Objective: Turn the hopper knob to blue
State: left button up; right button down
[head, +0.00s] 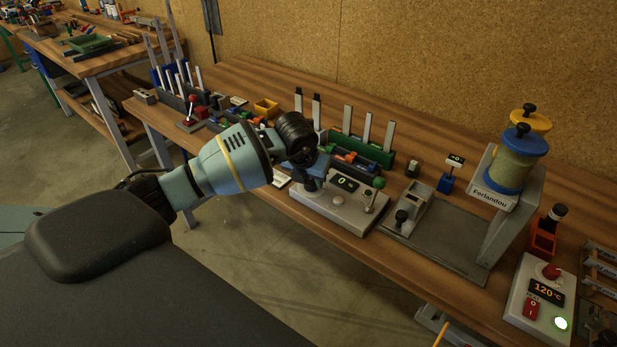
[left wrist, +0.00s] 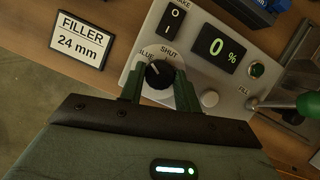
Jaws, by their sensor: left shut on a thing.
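The black hopper knob (left wrist: 158,74) sits on a pale dial on the grey control box (left wrist: 195,88). The dial's legible lettering reads "SHUT" at the top and what looks like "BLUE", partly cut off, at upper left. A pale mark on the knob is at its upper left; I cannot tell exactly where it points. My left gripper (left wrist: 160,85) has its green fingers on both sides of the knob, shut on it. In the head view my left gripper (head: 314,172) reaches down over the left part of the box (head: 335,211) and hides the knob. My right gripper is not in view.
The box has a rocker switch (left wrist: 174,19), a "0 %" display (left wrist: 215,47) and a green-knobbed lever (head: 376,184). A "FILLER 24 mm" sign (left wrist: 80,41) lies beside it. The hopper stand (head: 508,215) is to the right; a green rack (head: 361,151) stands behind.

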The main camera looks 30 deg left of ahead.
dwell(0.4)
pick_arm(q)
jog(key=o, duration=1)
jog(key=shift+c, duration=0.2)
jog(key=v, duration=0.7)
jog(key=shift+r, duration=0.4)
jog(key=shift+s, duration=0.1)
